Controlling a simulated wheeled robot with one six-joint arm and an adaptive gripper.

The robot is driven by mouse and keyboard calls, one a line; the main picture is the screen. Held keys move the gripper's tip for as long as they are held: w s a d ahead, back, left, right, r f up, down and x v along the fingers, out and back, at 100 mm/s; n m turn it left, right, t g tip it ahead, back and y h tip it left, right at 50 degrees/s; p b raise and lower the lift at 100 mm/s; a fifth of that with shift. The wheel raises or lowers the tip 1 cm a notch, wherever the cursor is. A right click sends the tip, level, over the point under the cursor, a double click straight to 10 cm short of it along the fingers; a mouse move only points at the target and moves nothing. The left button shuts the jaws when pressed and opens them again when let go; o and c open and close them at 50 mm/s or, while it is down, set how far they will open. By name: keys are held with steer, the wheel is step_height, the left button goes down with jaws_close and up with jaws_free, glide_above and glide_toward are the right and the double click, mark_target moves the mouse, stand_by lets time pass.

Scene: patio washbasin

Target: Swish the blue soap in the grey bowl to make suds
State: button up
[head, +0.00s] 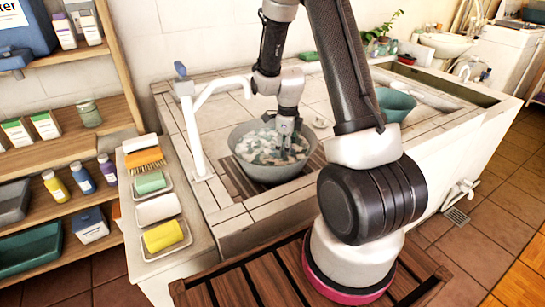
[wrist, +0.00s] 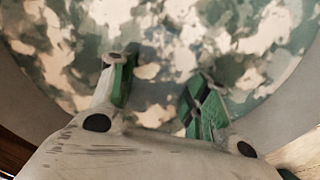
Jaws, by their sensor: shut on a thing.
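The grey bowl (head: 262,174) stands in the tiled basin, filled with mottled white and grey-green suds (head: 258,146). My gripper (head: 287,140) points down into the bowl, its fingertips at the suds. In the wrist view my gripper (wrist: 158,88) shows two green-padded fingers with a gap between them, over the mottled surface. The bowl's grey wall (wrist: 296,112) curves around at the right. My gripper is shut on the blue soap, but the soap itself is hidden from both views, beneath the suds.
A white tap (head: 194,120) rises left of the bowl. Soap dishes with a green bar (head: 150,182), a white bar (head: 157,209) and a yellow bar (head: 164,236) line the left ledge. A teal bowl (head: 397,105) stands at the right.

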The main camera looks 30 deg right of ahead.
steer(key=shift+s+a, duration=0.85)
steer(key=shift+a, duration=0.05)
steer(key=shift+w+d, duration=2)
steer(key=shift+d, duration=0.15)
steer(key=shift+s+a, duration=2)
steer(key=shift+a, duration=0.15)
steer(key=shift+w+d, duration=2.05)
steer(key=shift+d, duration=0.1)
steer(key=shift+s, duration=0.1)
steer(key=shift+s+a, duration=0.85)
steer(key=shift+s, duration=0.3)
step_height(320, 180, up, 13)
steer(key=shift+f, duration=0.15)
